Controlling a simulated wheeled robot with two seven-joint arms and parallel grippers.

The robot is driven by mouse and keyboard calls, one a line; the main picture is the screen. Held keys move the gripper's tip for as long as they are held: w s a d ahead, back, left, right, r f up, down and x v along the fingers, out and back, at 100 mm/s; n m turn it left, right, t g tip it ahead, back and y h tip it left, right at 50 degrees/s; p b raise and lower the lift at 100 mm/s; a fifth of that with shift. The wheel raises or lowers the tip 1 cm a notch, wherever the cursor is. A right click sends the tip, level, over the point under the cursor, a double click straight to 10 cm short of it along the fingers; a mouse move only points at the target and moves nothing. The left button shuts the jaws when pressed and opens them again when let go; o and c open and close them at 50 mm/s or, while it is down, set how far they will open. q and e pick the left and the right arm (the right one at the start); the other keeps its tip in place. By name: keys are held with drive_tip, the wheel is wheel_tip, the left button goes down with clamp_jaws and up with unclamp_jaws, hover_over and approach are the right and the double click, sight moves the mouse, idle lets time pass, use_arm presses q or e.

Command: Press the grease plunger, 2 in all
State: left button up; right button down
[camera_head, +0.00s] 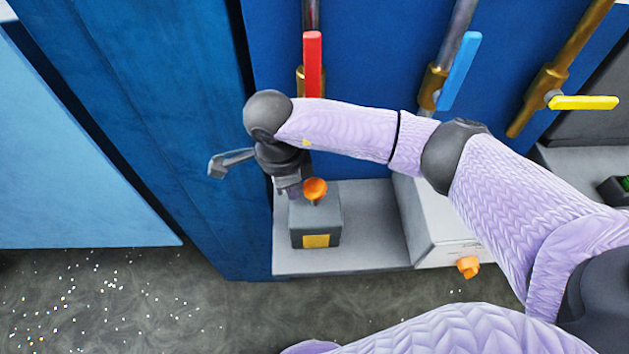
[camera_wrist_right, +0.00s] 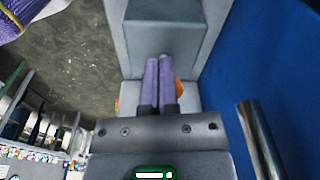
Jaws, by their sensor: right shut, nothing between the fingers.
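An orange plunger knob (camera_head: 315,188) stands on top of a small grey box (camera_head: 327,218) with a yellow label, which I take for the grease plunger. My right gripper (camera_head: 291,192) is shut and empty, pointing down just left of the knob; I cannot tell whether it touches. In the right wrist view, its closed purple fingers (camera_wrist_right: 159,82) partly cover an orange part (camera_wrist_right: 179,88) behind them. My left gripper is not in view.
The grey box stands on a grey shelf (camera_head: 370,255) against a blue cabinet (camera_head: 205,130). Red (camera_head: 313,65), blue (camera_head: 459,70) and yellow (camera_head: 585,103) valve handles are behind.

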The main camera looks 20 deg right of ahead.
sight(312, 186)
wheel_tip(312, 186, up, 9)
drive_tip(key=shift+a+p, duration=0.4)
drive_tip(key=d+p, duration=0.1)
drive_tip(key=p, duration=0.2)
drive_tip(key=d+p, duration=0.2)
drive_tip(key=p, duration=0.1)
drive_tip(key=shift+s+d+r, duration=0.1)
drive_tip(key=shift+d+r, duration=0.05)
drive_tip(key=shift+r, duration=0.05)
drive_tip(key=f+b, duration=0.1)
drive_tip(key=f, duration=0.1)
drive_tip(key=f+b, duration=0.3)
drive_tip(key=f, duration=0.1)
drive_tip(key=shift+d+f+b, duration=0.3)
drive_tip(key=shift+b, duration=0.05)
drive_tip(key=shift+f, duration=0.2)
